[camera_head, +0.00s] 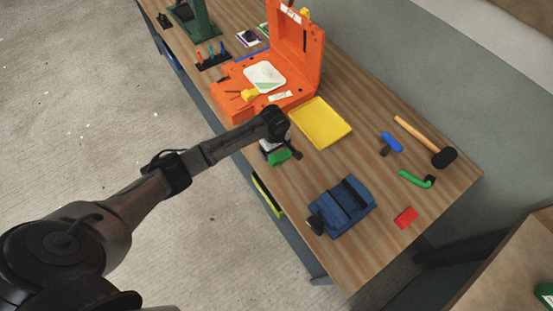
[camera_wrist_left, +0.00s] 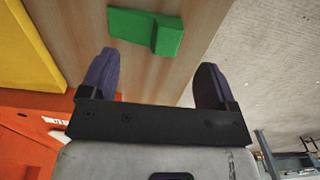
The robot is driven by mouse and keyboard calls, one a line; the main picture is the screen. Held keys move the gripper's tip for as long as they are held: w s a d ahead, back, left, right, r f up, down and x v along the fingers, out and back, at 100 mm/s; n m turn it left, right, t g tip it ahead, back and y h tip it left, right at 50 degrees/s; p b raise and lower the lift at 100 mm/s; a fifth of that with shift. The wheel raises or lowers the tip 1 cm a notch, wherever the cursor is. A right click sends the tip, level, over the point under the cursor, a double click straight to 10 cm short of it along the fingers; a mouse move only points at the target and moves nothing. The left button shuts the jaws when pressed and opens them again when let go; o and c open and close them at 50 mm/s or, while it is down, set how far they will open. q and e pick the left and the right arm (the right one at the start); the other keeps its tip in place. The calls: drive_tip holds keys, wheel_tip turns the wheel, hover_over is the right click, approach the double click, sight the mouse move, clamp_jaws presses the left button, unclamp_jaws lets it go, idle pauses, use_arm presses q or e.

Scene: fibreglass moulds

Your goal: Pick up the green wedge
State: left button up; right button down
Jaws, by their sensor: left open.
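The green wedge (camera_head: 279,157) lies on the wooden table near its left edge, in front of the orange mould, and my left gripper partly covers it in the head view. In the left wrist view the green wedge (camera_wrist_left: 147,31) lies flat on the wood, beyond the fingertips. My left gripper (camera_wrist_left: 156,68) is open, with its two dark fingers spread wide and nothing between them. In the head view my left gripper (camera_head: 283,149) is over the table at the wedge; whether it touches the wedge cannot be told. My right gripper is not in view.
An open orange case (camera_head: 299,58) and a yellow tray (camera_head: 321,123) lie close by. A blue vise (camera_head: 341,205) stands toward the front. A mallet (camera_head: 424,142), a blue tool (camera_head: 391,142), a green tool (camera_head: 413,179) and a red block (camera_head: 405,217) lie right.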

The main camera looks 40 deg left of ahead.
sight(274, 158)
use_arm(q)
drive_tip(key=shift+f+b, duration=0.35)
drive_tip(key=shift+f, duration=2.4)
drive_tip(key=shift+a, duration=0.1)
drive_tip(key=c, duration=1.1)
